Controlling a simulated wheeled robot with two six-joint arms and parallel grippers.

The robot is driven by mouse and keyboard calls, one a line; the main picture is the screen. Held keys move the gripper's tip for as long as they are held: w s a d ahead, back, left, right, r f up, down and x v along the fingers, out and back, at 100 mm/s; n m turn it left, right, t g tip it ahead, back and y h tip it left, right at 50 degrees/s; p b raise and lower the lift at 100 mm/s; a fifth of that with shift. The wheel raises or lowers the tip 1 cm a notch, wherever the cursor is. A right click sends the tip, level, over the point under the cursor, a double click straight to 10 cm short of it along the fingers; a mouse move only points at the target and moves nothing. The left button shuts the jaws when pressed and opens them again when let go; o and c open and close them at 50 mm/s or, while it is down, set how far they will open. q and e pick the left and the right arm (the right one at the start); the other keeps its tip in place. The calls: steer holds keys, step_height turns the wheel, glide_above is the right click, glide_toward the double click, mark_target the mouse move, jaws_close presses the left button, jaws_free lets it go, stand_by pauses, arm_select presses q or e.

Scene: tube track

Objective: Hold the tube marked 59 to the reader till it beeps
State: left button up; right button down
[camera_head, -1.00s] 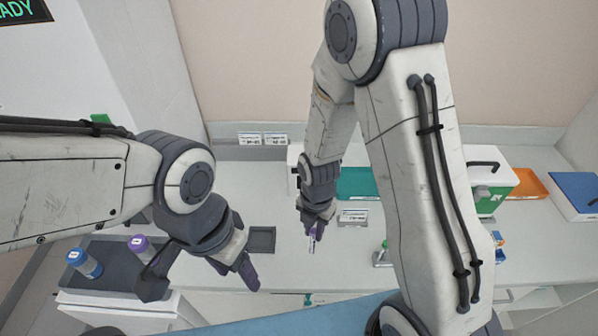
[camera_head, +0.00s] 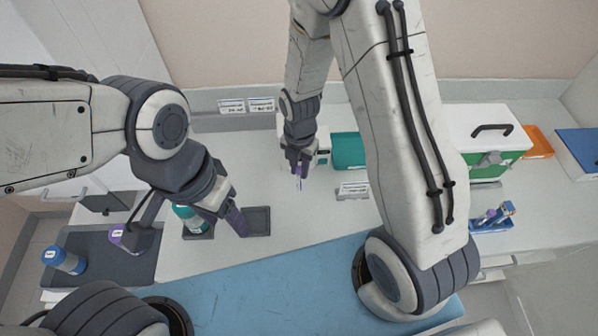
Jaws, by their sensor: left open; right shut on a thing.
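My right gripper (camera_head: 299,163) is shut on a slim tube with a purple part (camera_head: 300,174). It holds the tube pointing down near the middle of the bench. The number on the tube is too small to read. A white device with a small dark screen (camera_head: 323,159) stands just behind and right of this gripper and is partly hidden by it; I cannot tell whether it is the reader or whether the tube touches it. My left gripper (camera_head: 236,221) is open and empty, beside a dark square tray (camera_head: 259,216).
A green-and-white bottle (camera_head: 187,217) stands left of the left gripper. Blue-topped (camera_head: 62,260) and purple-topped (camera_head: 122,236) containers are on a dark mat (camera_head: 92,273). A teal tray (camera_head: 347,150), a label stand (camera_head: 353,190), a green-and-white box (camera_head: 490,135) and a blue rack (camera_head: 492,226) are to the right.

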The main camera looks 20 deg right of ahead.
steer(key=shift+w+d+f, duration=0.15)
steer(key=shift+w+f, duration=0.1)
steer(key=shift+w, duration=0.6)
steer(key=shift+w+d+f, duration=0.2)
steer(key=shift+w+f, duration=0.1)
steer(key=shift+w, duration=0.5)
steer(key=shift+w+d+f, duration=0.15)
steer(key=shift+w+f, duration=0.1)
steer(key=shift+w, duration=0.6)
steer(key=s+r+p, duration=0.1)
steer(key=s+r, duration=0.1)
steer(key=s+a+r+p, duration=0.1)
steer(key=s+r+p, duration=0.1)
steer(key=s+r, duration=0.1)
